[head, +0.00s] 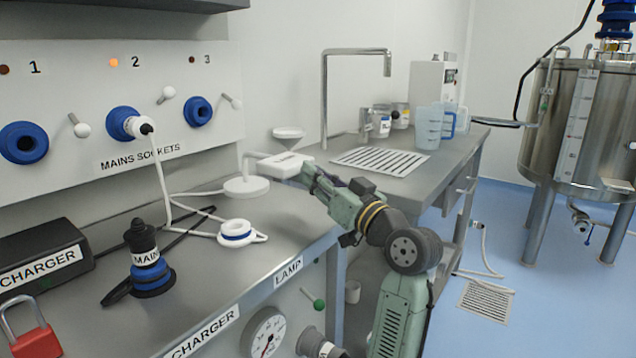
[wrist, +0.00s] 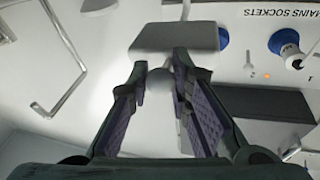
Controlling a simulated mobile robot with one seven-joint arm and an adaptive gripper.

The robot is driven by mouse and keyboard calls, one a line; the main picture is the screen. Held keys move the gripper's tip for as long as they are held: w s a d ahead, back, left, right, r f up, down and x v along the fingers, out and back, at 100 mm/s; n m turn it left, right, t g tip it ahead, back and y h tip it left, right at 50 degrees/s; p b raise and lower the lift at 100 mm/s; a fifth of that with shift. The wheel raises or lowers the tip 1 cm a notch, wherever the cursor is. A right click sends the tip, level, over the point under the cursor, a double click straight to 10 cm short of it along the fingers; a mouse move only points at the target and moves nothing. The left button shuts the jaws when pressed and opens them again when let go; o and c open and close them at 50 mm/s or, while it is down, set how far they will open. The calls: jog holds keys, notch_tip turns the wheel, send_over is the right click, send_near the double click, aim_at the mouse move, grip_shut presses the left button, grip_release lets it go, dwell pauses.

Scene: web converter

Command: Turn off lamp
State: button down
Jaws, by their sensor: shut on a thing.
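The white lamp stands on the bench in the head view, with a round base (head: 246,188), a thin bent stem and a flat box-like head (head: 280,164). My gripper (head: 304,175) reaches in from the right and meets the right end of the lamp head. In the wrist view the lamp head (wrist: 175,37) lies just beyond my fingertips (wrist: 162,72). The fingers close on a pale part of the lamp, blurred and partly hidden. On the mains panel, a white plug (head: 137,127) sits in socket 2, whose indicator (head: 113,62) glows orange.
White-balled toggles (head: 165,95) stick out beside the sockets. A white cable (head: 163,185) runs from the plug across the bench. A tall tap (head: 324,100) rises behind.

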dwell(0.3)
jog(key=c, duration=1.4)
grip_release()
jog(key=shift+c, duration=0.2)
jog(key=v, duration=1.2)
jog(key=shift+s+f, duration=0.1)
